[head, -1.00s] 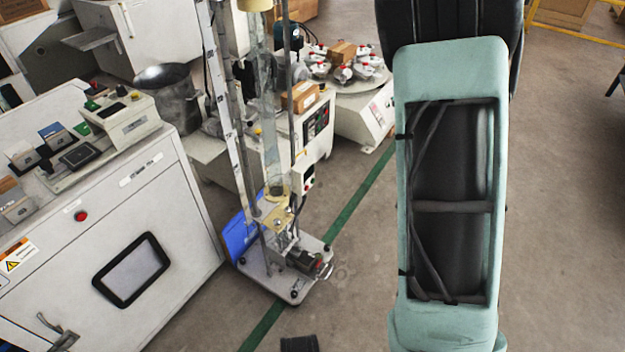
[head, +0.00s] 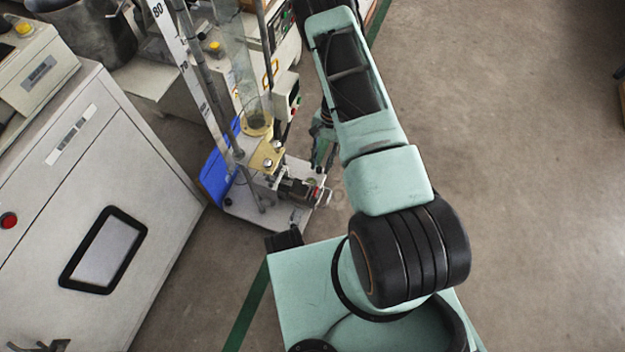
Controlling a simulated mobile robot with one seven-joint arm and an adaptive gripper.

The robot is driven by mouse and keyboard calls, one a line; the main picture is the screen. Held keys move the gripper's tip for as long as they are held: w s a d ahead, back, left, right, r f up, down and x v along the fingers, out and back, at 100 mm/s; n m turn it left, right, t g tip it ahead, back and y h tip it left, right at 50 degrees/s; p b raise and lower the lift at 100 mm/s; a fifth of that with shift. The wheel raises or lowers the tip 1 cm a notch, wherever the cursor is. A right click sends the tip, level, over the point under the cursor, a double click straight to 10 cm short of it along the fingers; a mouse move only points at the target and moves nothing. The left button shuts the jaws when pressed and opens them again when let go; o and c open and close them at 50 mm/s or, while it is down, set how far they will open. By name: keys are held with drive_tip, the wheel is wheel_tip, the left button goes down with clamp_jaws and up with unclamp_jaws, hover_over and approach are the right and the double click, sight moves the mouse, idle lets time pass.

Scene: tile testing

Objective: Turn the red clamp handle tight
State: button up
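A tall test stand with a clear tube stands on a pale base plate (head: 240,212) left of my arm. Narrow teal parts at the far end of my arm, seemingly my gripper (head: 323,152), show just above and behind that unit, partly hidden by my upper arm. Finger opening and any contact cannot be told.
A white cabinet (head: 165,215) with a dark-framed window and red button (head: 8,221) stands at the left. A blue panel (head: 214,178) is behind the stand. A metal bucket (head: 85,30) is at upper left. Open floor (head: 530,170) lies to the right.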

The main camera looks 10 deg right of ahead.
sight(316, 190)
drive_tip(key=b+x, duration=0.3)
drive_tip(key=x, duration=0.7)
drive_tip(key=shift+s+f, duration=0.1)
drive_tip(key=shift+f, duration=0.1)
clamp_jaws()
